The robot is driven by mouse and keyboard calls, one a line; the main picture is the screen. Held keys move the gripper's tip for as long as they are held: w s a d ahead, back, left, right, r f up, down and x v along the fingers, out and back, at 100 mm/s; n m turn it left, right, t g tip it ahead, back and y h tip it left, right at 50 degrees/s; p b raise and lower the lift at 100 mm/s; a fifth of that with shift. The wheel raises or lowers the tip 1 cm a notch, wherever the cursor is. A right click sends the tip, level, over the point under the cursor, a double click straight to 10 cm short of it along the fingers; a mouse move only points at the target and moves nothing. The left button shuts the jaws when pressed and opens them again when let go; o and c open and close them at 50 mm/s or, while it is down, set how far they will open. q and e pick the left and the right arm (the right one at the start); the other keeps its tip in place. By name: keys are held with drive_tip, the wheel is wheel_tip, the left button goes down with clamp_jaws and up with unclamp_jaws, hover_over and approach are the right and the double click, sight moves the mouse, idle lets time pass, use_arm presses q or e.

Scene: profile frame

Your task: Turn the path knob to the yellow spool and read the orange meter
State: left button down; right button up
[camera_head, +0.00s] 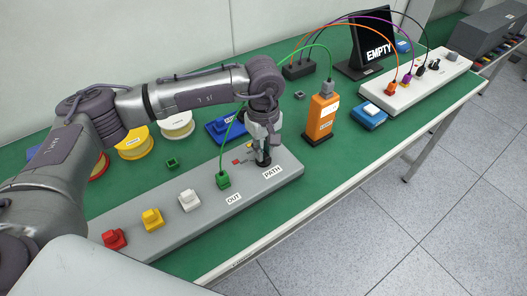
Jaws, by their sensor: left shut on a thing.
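The path knob (263,162) is a small dark knob near the right end of a long grey panel (215,215), behind the PATH label (272,172). My left gripper (262,150) points down from above and is shut on the knob, covering most of it and its pointer direction. Small coloured marks show just left of the gripper. The yellow spool (133,147) lies on the table behind the panel, partly behind my left arm. The orange meter (321,117) stands upright right of the panel; its reading is too small to tell. My right gripper is not in view.
Red (114,239), yellow (152,219), white (189,200) and green (222,180) plugs sit along the panel. A green cable arcs between the green plug and the meter. A white spool (176,126), a screen reading EMPTY (375,45) and a white panel (425,85) stand farther back.

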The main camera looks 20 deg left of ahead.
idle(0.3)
use_arm(q)
drive_tip(key=c, duration=1.1)
unclamp_jaws()
drive_tip(key=shift+c, duration=0.2)
wheel_tip(320, 180, up, 12)
drive_tip(key=shift+r, duration=0.1)
